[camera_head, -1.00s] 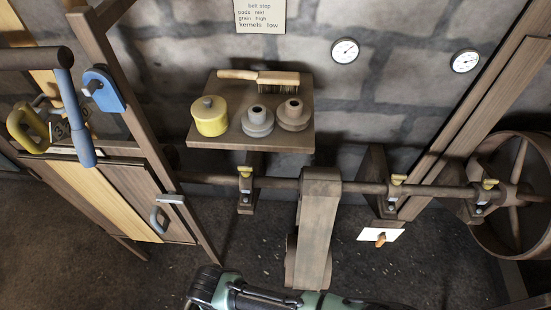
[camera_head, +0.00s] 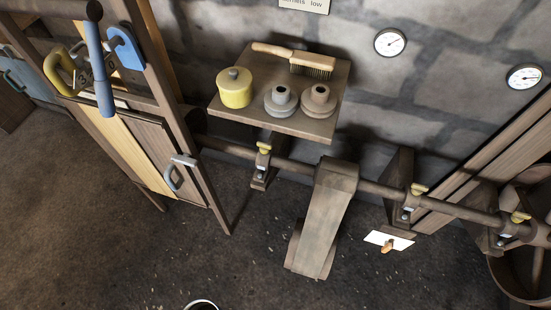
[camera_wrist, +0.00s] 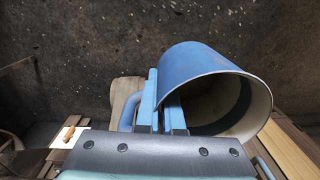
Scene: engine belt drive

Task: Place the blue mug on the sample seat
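The blue mug (camera_wrist: 196,64) with a cream inside fills the middle of the wrist view, its mouth turned to the lower right. My gripper (camera_wrist: 163,100) is on the mug's handle side, its fingers closed at the handle (camera_wrist: 127,112); the exact contact is partly hidden. In the head view my gripper does not show. A pale round rim (camera_head: 201,304) is cut off at the bottom edge there; too little shows to tell what it is. I cannot tell which thing is the sample seat.
A wall shelf (camera_head: 225,113) holds a yellow pot (camera_head: 234,90), two grey-brown weights (camera_head: 281,101) and a brush (camera_head: 312,66). Below run a shaft (camera_head: 380,190) and belt (camera_head: 322,225). A white card (camera_head: 378,238) lies right of it. A wooden cabinet (camera_head: 130,140) stands left.

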